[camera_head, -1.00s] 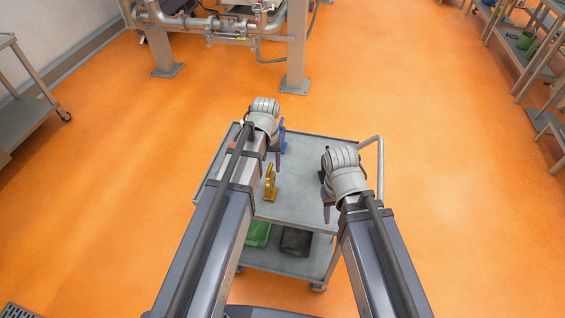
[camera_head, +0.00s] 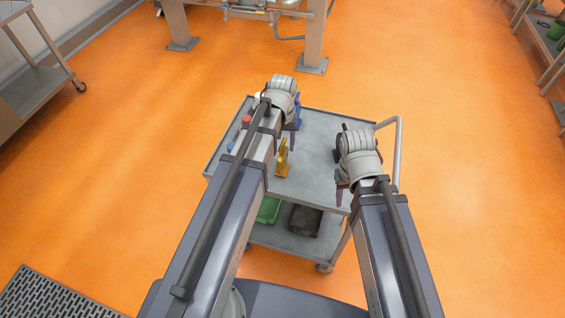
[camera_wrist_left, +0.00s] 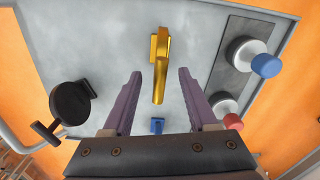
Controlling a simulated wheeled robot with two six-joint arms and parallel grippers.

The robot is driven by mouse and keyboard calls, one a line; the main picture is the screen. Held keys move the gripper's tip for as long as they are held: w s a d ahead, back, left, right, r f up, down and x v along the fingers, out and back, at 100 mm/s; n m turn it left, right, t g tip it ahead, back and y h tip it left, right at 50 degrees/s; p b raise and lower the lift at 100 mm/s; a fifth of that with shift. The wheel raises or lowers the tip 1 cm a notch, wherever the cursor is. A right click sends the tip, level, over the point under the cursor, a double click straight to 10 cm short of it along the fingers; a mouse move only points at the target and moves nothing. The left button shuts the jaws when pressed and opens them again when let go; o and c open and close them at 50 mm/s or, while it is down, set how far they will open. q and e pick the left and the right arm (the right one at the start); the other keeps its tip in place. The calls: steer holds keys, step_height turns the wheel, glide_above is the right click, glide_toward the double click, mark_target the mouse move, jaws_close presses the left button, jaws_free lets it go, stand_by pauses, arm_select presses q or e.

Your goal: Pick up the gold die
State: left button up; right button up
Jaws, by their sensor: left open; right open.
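The gold die (camera_head: 282,160) stands on the cart's top tray (camera_head: 318,165), just right of my left forearm in the head view. In the left wrist view the die (camera_wrist_left: 161,62) is upright in the picture, between and beyond the two purple fingers. My left gripper (camera_wrist_left: 159,74) is open and empty, its fingers on either side of the die in the picture; I cannot tell how far above it they are. In the head view its fingers (camera_head: 290,140) are partly hidden by the arm. My right gripper (camera_head: 341,190) is open and empty at the tray's right side.
A blue part (camera_wrist_left: 157,125) and a black round part (camera_wrist_left: 72,102) are on the tray. A blue-capped knob (camera_wrist_left: 265,65) and a red-capped knob (camera_wrist_left: 232,121) line one side. A green bin (camera_head: 268,210) and dark box (camera_head: 305,220) sit on the lower shelf. Orange floor surrounds the cart.

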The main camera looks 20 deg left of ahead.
mark_target(282, 158)
arm_select(q)
step_height(282, 158, down, 4)
steer(key=b, duration=0.3)
steer(key=shift+f, duration=0.1)
jaws_close()
stand_by(1.2)
